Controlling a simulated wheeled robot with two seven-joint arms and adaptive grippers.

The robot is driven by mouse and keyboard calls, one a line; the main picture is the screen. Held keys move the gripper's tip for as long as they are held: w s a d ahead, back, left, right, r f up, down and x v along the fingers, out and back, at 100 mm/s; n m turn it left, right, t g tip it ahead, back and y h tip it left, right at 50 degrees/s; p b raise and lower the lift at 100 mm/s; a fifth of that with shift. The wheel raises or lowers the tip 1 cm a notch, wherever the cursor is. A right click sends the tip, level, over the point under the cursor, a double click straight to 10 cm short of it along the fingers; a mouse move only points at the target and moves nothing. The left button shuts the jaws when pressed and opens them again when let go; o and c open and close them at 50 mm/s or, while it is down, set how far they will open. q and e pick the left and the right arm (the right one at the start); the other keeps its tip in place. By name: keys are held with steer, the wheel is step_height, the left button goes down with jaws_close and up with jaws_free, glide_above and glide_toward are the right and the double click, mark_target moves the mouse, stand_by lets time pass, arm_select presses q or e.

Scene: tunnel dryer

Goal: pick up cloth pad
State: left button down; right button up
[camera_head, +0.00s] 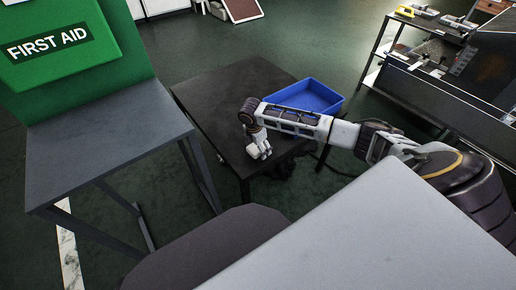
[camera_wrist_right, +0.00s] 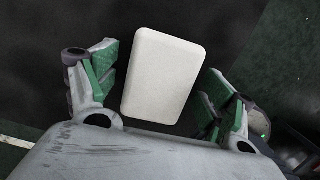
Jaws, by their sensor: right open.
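The cloth pad (camera_wrist_right: 165,75) is a white, rounded rectangle lying on a dark surface in the right wrist view. My right gripper (camera_wrist_right: 160,85) is open, with one green-lined finger to the left of the pad and one to the right. Dark gaps show between the pad and both fingers. In the head view my right gripper (camera_head: 260,150) is low over the dark table (camera_head: 235,90), near its front. I cannot make out the pad in the head view. My left gripper is not in view.
A blue bin (camera_head: 315,95) sits at the table's right side, behind my right forearm. A grey stand (camera_head: 105,135) with a green first aid box (camera_head: 60,50) is at the left. A dark workbench (camera_head: 430,95) is at the right. Open floor lies behind the table.

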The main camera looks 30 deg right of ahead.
steer(key=shift+c, duration=0.5)
steer(key=c, duration=1)
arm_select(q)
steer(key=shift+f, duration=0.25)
